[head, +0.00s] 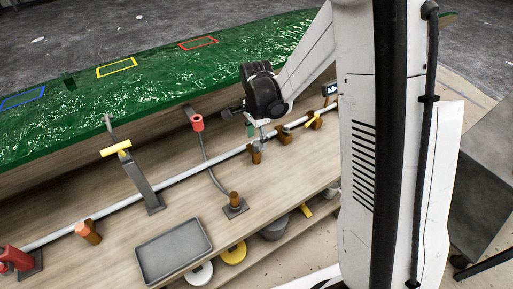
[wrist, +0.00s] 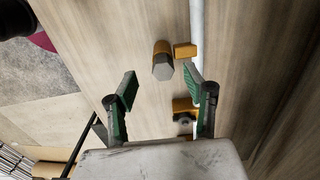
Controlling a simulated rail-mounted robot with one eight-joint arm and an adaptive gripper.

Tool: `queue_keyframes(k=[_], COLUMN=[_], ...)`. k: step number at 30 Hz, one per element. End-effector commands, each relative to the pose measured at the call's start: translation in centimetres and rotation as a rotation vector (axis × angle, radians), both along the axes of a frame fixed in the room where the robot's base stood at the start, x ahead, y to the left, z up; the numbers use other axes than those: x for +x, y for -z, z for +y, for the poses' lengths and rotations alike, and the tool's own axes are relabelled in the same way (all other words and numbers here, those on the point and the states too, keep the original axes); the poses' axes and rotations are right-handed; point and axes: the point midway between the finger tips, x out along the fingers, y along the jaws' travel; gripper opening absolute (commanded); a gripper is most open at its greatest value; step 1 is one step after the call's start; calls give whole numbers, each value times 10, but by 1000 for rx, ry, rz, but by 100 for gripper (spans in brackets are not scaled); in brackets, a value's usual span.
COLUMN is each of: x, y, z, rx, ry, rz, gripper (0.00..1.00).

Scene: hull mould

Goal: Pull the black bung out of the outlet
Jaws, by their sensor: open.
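Several copper-brown outlet stubs stand along the white pipe (head: 190,178) in the head view. In the wrist view, one brown outlet (wrist: 161,48) has a grey hexagonal end (wrist: 162,68), lying between and beyond my fingertips. I cannot tell whether that end is the black bung. A second brown fitting (wrist: 182,104) with a small dark round part shows lower, nearer the palm. My gripper (wrist: 161,80) is open with nothing between its green-padded fingers. In the head view my gripper (head: 264,132) hangs just above the pipe, near one outlet (head: 256,154).
The green mould (head: 150,75) spans the back. On the wooden bench stand a grey post with yellow handle (head: 143,178), a red-ended hose (head: 197,122) and a grey tray (head: 174,250). A yellow-handled valve (head: 313,119) lies right of my gripper.

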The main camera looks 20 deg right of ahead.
Motion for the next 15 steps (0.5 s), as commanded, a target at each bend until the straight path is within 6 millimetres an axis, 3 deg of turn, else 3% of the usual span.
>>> queue_keyframes(k=[7, 15], x=[4, 4], y=[30, 38], z=[-1, -1], rx=[-1, -2], ry=[0, 0], rz=[0, 0], gripper=[47, 47])
